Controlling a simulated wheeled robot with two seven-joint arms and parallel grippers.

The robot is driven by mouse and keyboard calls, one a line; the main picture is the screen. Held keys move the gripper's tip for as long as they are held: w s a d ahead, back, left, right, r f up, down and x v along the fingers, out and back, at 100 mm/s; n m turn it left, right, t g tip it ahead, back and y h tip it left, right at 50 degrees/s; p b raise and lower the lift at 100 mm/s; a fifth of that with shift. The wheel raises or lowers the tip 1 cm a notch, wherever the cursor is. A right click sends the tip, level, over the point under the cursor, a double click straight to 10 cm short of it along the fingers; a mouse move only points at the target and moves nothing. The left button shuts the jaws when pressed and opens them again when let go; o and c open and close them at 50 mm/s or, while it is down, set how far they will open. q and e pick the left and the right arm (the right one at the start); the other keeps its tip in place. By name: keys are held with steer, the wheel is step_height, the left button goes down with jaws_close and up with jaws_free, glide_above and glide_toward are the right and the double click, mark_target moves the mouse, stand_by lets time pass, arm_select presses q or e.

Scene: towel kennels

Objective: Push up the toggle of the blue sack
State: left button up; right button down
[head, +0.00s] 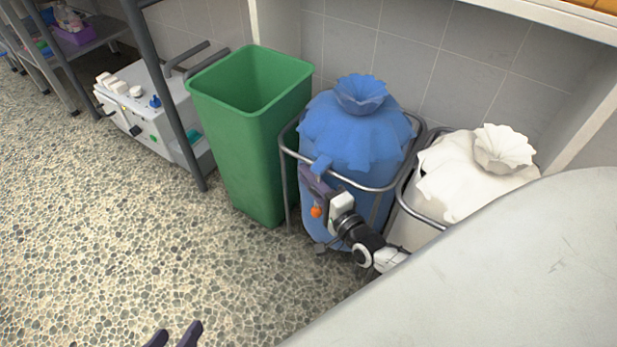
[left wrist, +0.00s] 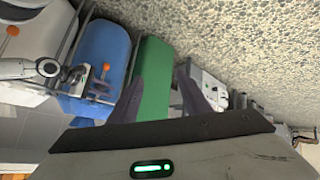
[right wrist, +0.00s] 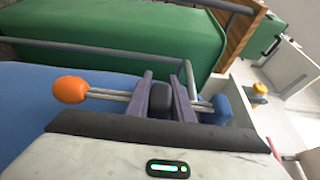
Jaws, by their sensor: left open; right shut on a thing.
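The blue sack (head: 350,135), gathered at its top, stands upright in a metal hoop frame. It also shows in the left wrist view (left wrist: 103,48). In the right wrist view a dark toggle (right wrist: 160,97) sits on twin cords between an orange ball (right wrist: 70,89) and a blue tab (right wrist: 222,108). My right gripper (right wrist: 163,92) is shut on the toggle, its fingers either side. In the head view it is at the sack's front, above the hanging orange ball (head: 316,211). My left gripper (head: 174,335) is open and empty over the floor, well away from the sack.
A green bin (head: 255,135) stands left of the sack, and a white sack (head: 465,180) stands to its right. The metal frame rail (head: 345,181) crosses the blue sack's front. A white appliance (head: 150,105) and shelf posts are further left. The pebbled floor is open at left.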

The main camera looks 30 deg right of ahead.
steer(key=shift+f, duration=0.1)
steer(key=c, duration=1.6)
jaws_free()
steer(key=shift+o, duration=0.2)
arm_select(q)
steer(key=a+f+p, duration=0.1)
steer(key=y+p, duration=0.1)
steer(key=shift+s+a+f+g+p, duration=0.35)
steer(key=shift+a+f+g+p, duration=0.05)
arm_select(e)
steer(key=s, duration=1)
steer(key=shift+s, duration=0.2)
